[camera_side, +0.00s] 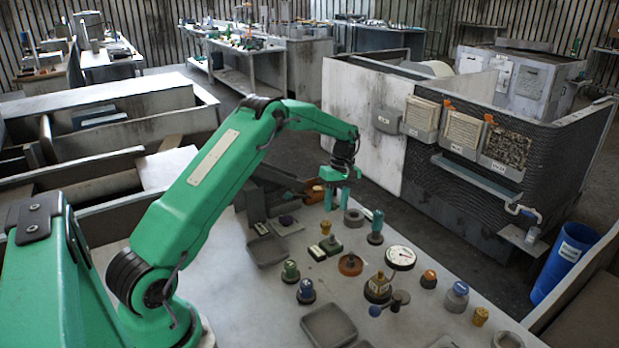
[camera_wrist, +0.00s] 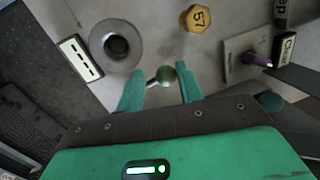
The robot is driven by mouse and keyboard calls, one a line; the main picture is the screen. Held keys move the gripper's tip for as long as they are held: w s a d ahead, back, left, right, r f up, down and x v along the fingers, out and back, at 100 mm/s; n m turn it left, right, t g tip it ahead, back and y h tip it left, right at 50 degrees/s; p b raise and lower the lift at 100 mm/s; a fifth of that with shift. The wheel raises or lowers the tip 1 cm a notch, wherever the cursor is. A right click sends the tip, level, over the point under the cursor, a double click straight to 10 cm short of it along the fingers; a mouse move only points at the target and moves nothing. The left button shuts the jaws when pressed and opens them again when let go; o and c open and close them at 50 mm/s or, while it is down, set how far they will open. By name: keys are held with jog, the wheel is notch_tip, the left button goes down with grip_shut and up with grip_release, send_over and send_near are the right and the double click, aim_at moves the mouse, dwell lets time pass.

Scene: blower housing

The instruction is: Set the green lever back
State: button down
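In the wrist view a green ball knob (camera_wrist: 168,75) on a short metal rod shows between the two fingertips; I take it for the green lever. The rod slants down to the left in that view, and its lower end is partly hidden. My gripper (camera_wrist: 160,82) is open, with one finger on each side of the knob. The right finger is closer to it, and I cannot tell whether they touch. In the side view my gripper (camera_side: 337,203) points down low over the back of the table, and the knob cannot be made out there.
A grey ring (camera_wrist: 116,45) and a white slotted plate (camera_wrist: 78,58) lie left of the fingers. A yellow piece marked 57 (camera_wrist: 196,18) and a plate with a purple lever (camera_wrist: 256,60) are nearby. A teal upright piece (camera_side: 376,224) and a gauge (camera_side: 400,257) stand to the right.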

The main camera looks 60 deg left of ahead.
jog(key=shift+w+a, duration=0.2)
jog(key=shift+a, duration=0.05)
jog(key=shift+w+d+n, duration=0.1)
jog(key=shift+n, duration=0.6)
jog(key=c, duration=1)
grip_release()
jog(key=shift+o, duration=0.9)
jog(key=shift+d, duration=0.15)
jog(key=shift+r, duration=0.1)
notch_tip(320, 180, up, 8)
jog(key=w, duration=0.1)
jog(key=shift+a+f, duration=0.2)
jog(key=shift+a, duration=0.1)
